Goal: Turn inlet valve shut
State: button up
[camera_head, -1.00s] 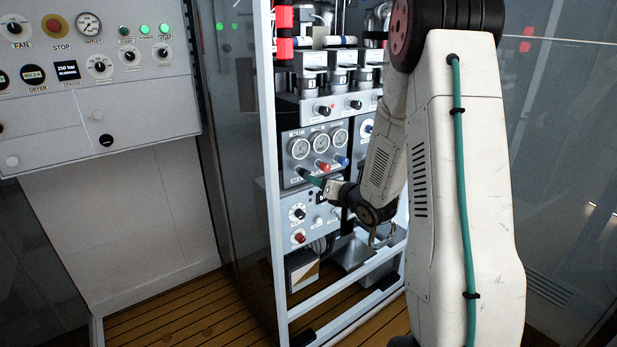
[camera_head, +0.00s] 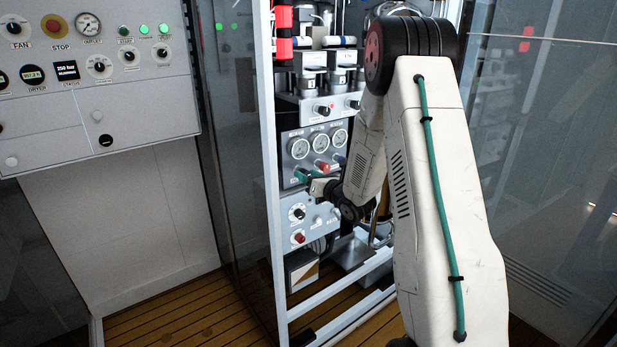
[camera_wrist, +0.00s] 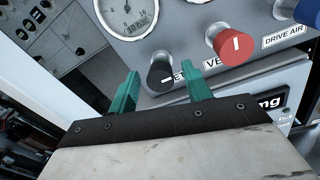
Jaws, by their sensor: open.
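A black knob (camera_wrist: 160,72) with a white line is on the grey gauge panel (camera_head: 287,178), left of a red knob (camera_wrist: 232,42). Its label is mostly covered, so I cannot read whether it says inlet. My gripper (camera_wrist: 161,78) is open in the wrist view, with one green finger on each side of the black knob. Whether the fingers touch it I cannot tell.
Pressure gauges (camera_head: 299,148) sit above the knobs. A blue knob (camera_wrist: 308,10) is right of the red one. A lower panel (camera_head: 318,218) with dials is below. A pale frame post (camera_head: 270,180) stands close on the left, and a glass wall (camera_head: 545,150) on the right.

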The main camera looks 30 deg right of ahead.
jog(key=c, duration=1)
jog(key=shift+o, duration=0.2)
jog(key=shift+m, duration=0.3)
